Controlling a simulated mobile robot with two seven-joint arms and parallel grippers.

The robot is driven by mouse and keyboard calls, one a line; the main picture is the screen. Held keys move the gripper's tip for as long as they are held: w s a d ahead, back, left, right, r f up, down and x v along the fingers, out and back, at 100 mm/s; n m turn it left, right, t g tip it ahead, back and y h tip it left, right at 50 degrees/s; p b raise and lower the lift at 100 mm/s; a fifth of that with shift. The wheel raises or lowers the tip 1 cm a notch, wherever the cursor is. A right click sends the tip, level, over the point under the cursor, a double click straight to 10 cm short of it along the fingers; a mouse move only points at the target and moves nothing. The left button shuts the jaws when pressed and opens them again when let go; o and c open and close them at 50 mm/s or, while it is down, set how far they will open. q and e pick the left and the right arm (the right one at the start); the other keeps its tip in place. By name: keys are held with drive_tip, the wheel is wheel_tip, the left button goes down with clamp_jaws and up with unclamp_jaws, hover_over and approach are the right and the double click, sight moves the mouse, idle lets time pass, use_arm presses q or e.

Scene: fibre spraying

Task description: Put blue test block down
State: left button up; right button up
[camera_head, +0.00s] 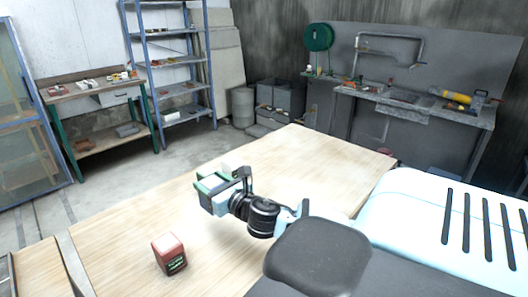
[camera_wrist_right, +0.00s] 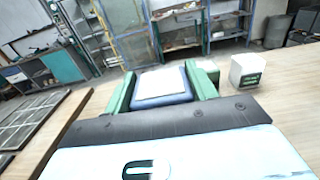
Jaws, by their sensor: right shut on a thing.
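My right gripper (camera_head: 211,188) is over the pale wooden table in the head view. Its green fingers also show in the wrist view (camera_wrist_right: 161,88), shut on the blue test block (camera_wrist_right: 160,86). The block has a white top face and a blue rim, and sits between the two fingers. My left gripper is in neither view.
A red block (camera_head: 169,254) with a dark label stands on the wooden table (camera_head: 110,235), left of and nearer than my gripper. A white block with a green label (camera_wrist_right: 247,71) stands beyond my gripper. The table's right half (camera_head: 330,155) is clear.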

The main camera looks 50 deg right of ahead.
drive_tip(key=shift+s+f, duration=0.15)
drive_tip(key=shift+f, duration=0.1)
wheel_tip(320, 180, down, 5)
drive_tip(key=shift+a+r, duration=0.1)
drive_tip(key=shift+r, duration=0.05)
drive_tip(key=shift+f+b, duration=0.5)
drive_tip(key=shift+f, duration=1.9)
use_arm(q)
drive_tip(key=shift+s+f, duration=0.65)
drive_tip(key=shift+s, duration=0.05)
use_arm(e)
drive_tip(key=shift+r, duration=0.1)
drive_tip(key=shift+f, duration=0.25)
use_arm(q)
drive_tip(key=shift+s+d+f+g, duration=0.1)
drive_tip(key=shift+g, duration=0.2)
use_arm(e)
drive_tip(key=o, duration=1.4)
drive_tip(key=shift+c, duration=0.2)
